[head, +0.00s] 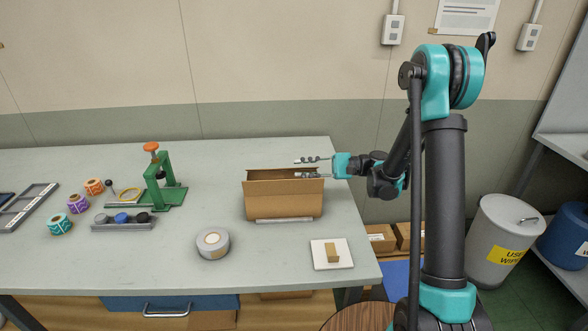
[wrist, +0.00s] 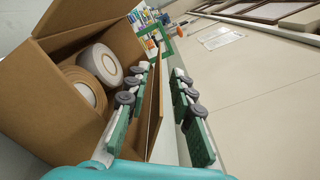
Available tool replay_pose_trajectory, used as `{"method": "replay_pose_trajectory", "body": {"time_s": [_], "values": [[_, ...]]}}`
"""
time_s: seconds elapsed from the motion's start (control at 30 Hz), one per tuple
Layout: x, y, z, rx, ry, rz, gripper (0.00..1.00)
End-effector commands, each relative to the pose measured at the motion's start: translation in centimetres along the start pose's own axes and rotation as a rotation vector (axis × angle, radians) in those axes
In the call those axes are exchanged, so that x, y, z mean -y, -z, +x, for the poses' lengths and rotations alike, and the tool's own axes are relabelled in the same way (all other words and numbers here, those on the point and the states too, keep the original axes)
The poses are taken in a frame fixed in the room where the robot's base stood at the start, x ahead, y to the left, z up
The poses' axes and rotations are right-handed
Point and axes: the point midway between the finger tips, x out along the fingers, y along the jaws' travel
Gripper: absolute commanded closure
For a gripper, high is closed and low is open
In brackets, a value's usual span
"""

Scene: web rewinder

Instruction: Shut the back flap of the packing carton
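The brown packing carton (head: 284,205) stands on the table with its top open. In the wrist view, the carton (wrist: 38,95) fills the left side, with a grey-white tape roll (wrist: 108,60) and a brown tape roll (wrist: 80,87) inside. The back flap (head: 265,173) stands up at the carton's far edge. In the wrist view, the back flap (wrist: 155,100) shows nearly edge-on between my fingers. My gripper (head: 298,168) reaches in from the right at the flap's height. My gripper (wrist: 166,72) is open, its fingers apart on either side of the flap; contact is not clear.
A tape roll (head: 213,243) stands left of the carton, and a white plate with a tan block (head: 332,254) lies in front right. A green press (head: 158,182) and a grey tray (head: 123,223) are farther left. The wall rises behind the table.

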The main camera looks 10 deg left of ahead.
Motion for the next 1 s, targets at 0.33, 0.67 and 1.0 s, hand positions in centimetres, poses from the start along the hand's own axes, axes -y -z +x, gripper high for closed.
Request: {"method": "replay_pose_trajectory", "body": {"time_s": [0.33, 0.67, 1.0], "values": [[0.0, 0.0, 3.0, 0.000, 0.000, 0.000, 0.77], [0.0, 0.0, 3.0, 0.000, 0.000, 0.000, 0.85], [0.0, 0.0, 3.0, 0.000, 0.000, 0.000, 1.00]]}}
